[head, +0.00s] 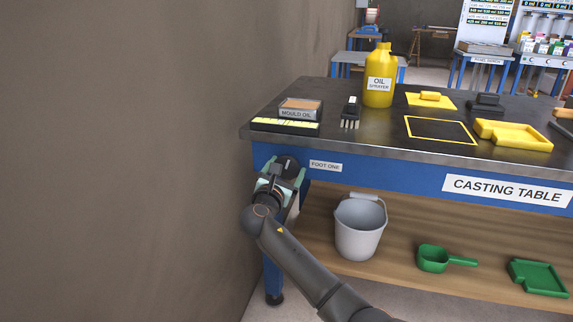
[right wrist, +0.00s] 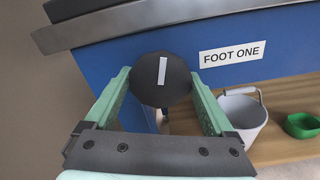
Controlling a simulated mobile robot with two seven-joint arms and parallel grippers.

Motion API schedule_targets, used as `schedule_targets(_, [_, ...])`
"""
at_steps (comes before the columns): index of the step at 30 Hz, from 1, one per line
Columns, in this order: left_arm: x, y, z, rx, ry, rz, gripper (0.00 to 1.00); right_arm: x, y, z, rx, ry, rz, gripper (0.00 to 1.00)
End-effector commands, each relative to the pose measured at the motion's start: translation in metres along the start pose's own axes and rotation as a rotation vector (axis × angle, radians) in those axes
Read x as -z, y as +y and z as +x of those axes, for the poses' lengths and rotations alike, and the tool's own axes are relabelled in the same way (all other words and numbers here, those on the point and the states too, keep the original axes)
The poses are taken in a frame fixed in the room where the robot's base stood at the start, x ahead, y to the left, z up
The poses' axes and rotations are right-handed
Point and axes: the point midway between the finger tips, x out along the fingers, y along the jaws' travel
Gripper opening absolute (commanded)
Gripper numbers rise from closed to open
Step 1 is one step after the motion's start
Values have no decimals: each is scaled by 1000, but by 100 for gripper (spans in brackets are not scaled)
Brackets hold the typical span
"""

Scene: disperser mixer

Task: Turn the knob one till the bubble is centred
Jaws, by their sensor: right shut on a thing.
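The knob (right wrist: 150,90) is a black disc with a white line on its face. It sits on the blue front of the table, left of the "FOOT ONE" label (right wrist: 230,54). The line stands nearly upright in the right wrist view. The knob also shows in the head view (head: 286,162), partly behind my gripper. My right gripper (head: 282,174) is shut on the knob, a green finger on each side. A level with a yellow-green strip (head: 286,125) lies at the table's left front corner. Its bubble is too small to tell. My left gripper is out of view.
The casting table (head: 380,145) carries a mould oil box (head: 300,107), a brush (head: 350,112), a yellow oil bottle (head: 379,85) and yellow trays. A grey bucket (head: 359,232) and a green scoop (head: 433,259) are on the lower shelf. A brown wall (head: 120,160) stands close at left.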

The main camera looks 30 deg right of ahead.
Motion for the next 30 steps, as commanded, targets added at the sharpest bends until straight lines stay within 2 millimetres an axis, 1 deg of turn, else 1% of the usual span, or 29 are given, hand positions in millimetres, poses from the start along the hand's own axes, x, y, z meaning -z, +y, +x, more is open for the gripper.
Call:
schedule_targets(1, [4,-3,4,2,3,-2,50,0,0,-1,2,6,41,33])
schedule_targets(6, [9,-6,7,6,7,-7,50,2,1,-1,3,6,204,33])
schedule_targets(18, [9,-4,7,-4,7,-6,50,3,1,-1,4,6,548,33])
schedule_targets(24, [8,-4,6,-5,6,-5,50,3,2,-1,3,5,662,33])
schedule_targets(30, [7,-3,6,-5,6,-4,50,2,2,-1,3,5,727,33])
